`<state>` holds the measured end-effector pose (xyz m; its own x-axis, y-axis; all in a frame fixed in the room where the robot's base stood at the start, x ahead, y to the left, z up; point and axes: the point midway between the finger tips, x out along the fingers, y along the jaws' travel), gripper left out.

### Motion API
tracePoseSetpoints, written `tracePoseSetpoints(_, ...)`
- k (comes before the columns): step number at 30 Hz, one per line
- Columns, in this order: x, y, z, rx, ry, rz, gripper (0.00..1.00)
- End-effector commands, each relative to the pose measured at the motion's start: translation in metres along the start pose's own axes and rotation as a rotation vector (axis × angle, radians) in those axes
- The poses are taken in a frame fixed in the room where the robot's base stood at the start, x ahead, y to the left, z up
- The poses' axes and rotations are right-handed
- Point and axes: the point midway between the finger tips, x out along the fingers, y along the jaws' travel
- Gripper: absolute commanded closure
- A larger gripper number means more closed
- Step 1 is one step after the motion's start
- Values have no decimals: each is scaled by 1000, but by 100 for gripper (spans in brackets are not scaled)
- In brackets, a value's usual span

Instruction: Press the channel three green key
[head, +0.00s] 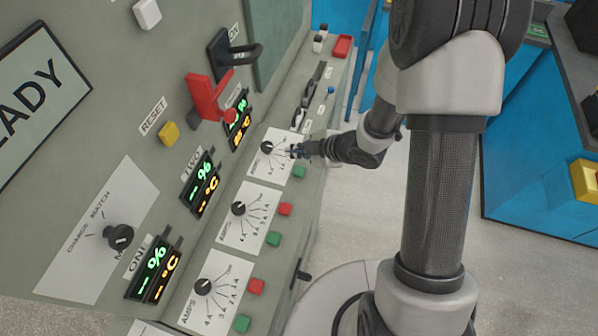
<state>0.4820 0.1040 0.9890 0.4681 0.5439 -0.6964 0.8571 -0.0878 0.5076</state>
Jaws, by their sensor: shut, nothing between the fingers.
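A green key (299,172) sits at the lower right of the farthest amps dial plate (272,157). By the order of the ONE and TWO labels, this is the channel three row; its own name label is mostly hidden by a red lever. My gripper (298,151) is shut and empty, reaching in from the right. Its tips are in front of this plate, just above the green key in the picture. I cannot tell whether they touch the panel. No red key shows in this row, and my gripper covers that spot.
Nearer rows have a red key (285,209) and green key (273,239), then another red key (256,286) and green key (242,323). A red lever (208,97) and black handle (233,52) stick out above. Blue cabinets (525,170) stand right.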

Motion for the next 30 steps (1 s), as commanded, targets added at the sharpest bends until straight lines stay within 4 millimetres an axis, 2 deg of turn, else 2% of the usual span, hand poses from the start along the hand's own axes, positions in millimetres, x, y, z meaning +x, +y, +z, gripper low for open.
tracePoseSetpoints(1, 9, -7, 6, 1, 0, -1, 100)
tracePoseSetpoints(6, 27, -20, 20, 0, 0, -1, 100)
tracePoseSetpoints(12, 41, -30, 30, 0, 0, 0, 100)
tracePoseSetpoints(30, 42, -31, 31, 0, 0, 0, 100)
